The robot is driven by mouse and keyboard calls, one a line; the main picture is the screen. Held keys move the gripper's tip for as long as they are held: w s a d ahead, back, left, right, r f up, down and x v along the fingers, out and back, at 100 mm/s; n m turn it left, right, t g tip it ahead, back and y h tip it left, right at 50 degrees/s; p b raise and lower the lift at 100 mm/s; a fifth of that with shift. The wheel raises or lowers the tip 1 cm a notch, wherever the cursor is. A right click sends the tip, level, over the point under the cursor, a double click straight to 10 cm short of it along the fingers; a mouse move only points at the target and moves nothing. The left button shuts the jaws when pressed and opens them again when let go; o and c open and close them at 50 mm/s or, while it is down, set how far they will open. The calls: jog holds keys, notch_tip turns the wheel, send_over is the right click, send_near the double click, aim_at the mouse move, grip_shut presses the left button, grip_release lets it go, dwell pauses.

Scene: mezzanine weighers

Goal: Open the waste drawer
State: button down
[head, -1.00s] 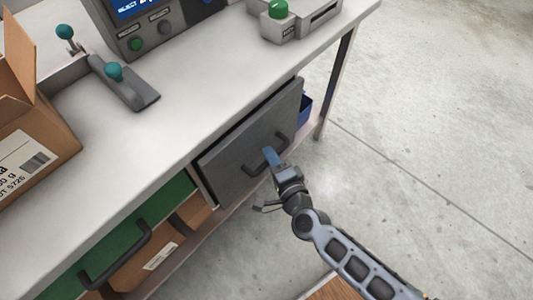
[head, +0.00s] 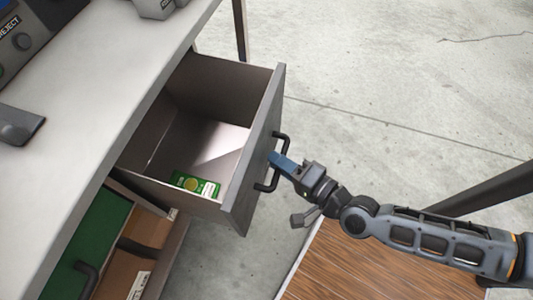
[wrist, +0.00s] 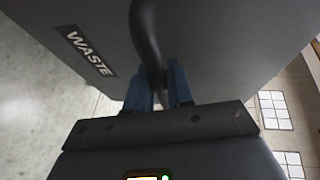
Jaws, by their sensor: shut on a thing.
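The waste drawer (head: 250,150) is grey and stands pulled well out from under the bench. Its inside is in view from above, with a small green and white packet (head: 196,185) on its floor near the front. A black bar handle (head: 275,172) is on its front. My gripper (head: 278,160) is shut on this handle, in front of the drawer. In the wrist view the blue fingertips (wrist: 160,88) close around the dark handle (wrist: 146,45), and a label (wrist: 91,52) reading WASTE shows on the drawer front.
The grey bench top (head: 90,95) runs along the left. A green drawer front (head: 95,235) with a black handle is at lower left, beside open shelf space with brown boxes. A wooden surface (head: 350,265) lies below my arm. Concrete floor (head: 400,90) is clear at upper right.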

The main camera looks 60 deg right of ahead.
jog(key=shift+s, duration=0.2)
jog(key=c, duration=1.1)
grip_release()
jog(key=d+v, duration=0.1)
jog(key=v, duration=0.6)
jog(key=shift+s+a+b, duration=0.3)
jog(key=shift+s+a, duration=0.1)
jog(key=shift+a, duration=0.1)
jog(key=shift+r, duration=0.1)
